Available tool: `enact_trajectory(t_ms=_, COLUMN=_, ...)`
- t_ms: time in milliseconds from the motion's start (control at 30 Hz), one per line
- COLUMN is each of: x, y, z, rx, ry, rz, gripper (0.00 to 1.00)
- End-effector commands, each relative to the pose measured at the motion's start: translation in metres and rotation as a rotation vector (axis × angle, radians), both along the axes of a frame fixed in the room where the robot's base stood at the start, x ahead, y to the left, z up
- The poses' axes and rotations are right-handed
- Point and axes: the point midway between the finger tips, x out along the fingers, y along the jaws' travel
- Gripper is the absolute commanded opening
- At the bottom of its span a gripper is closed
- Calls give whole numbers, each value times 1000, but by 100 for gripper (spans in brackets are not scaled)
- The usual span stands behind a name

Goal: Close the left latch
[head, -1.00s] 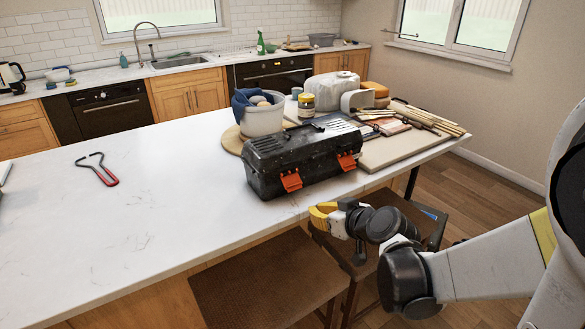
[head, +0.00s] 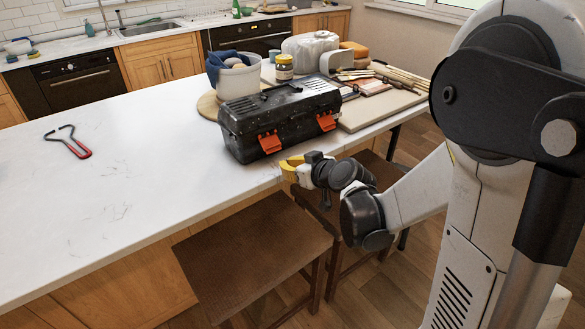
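A black toolbox (head: 285,110) with a worn lid sits near the front edge of the white counter. Two orange latches are on its front face. The left latch (head: 270,143) tilts outward from the box at its lower end. The right latch (head: 326,121) also appears to stick out a little. My gripper (head: 289,168), with yellow fingers, is at the counter's front edge, just in front of and below the toolbox, to the lower right of the left latch. It looks apart from the latch. I cannot tell its finger gap.
Behind the toolbox stand a white bucket with a blue cloth (head: 235,78) and a jar (head: 284,67). A board (head: 385,105) with pottery tools lies to the right. Red-handled tongs (head: 72,143) lie at left. Brown stools (head: 255,245) stand below the counter's front.

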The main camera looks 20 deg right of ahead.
Motion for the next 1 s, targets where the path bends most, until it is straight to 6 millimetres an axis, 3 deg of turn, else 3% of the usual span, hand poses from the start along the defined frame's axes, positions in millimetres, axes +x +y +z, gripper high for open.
enact_trajectory(t_ms=300, x=21, y=7, z=-13, rx=0, ry=0, rz=1, gripper=0)
enact_trajectory(t_ms=900, x=66, y=20, z=-11, rx=-1, ry=0, rz=0, gripper=0)
enact_trajectory(t_ms=1000, x=66, y=19, z=0, rx=0, ry=0, rz=-1, gripper=0)
